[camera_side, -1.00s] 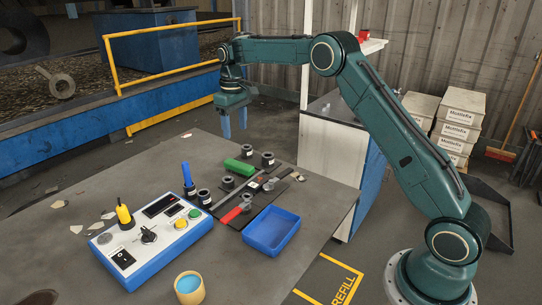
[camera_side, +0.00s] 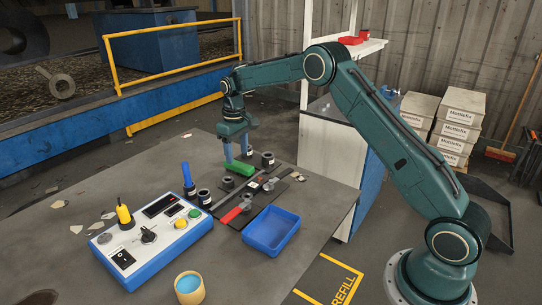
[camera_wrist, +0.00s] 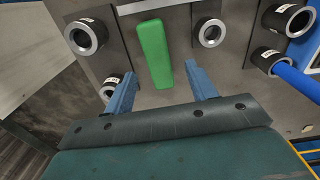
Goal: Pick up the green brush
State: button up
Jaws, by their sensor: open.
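The green brush (camera_side: 239,168) lies on the table among dark pipe pieces, near the table's far edge. In the wrist view the green brush (camera_wrist: 155,54) is a long block lying just beyond the fingertips, roughly lined up with the gap between them. My gripper (camera_side: 236,152) is above the brush with its blue fingers pointing down. In the wrist view my gripper (camera_wrist: 161,76) is open and empty, one finger to each side of the brush's near end. The side view does not show clearly how far the fingertips are above the table.
Dark pipe rings (camera_side: 267,161) stand close around the brush. A red-handled tool (camera_side: 232,214), a blue tray (camera_side: 271,230) and a control box (camera_side: 152,237) with a yellow-handled item lie nearer. A blue-handled item (camera_side: 188,176) stands upright to the left.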

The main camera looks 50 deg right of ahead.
aim_at(238, 164)
jog(key=shift+f, duration=0.2)
jog(key=shift+d+f, duration=0.1)
jog(key=shift+f, duration=2.45)
jog(key=c, duration=1.1)
jog(key=shift+r, duration=0.1)
notch_tip(238, 164, up, 20)
jog(key=shift+f, duration=0.1)
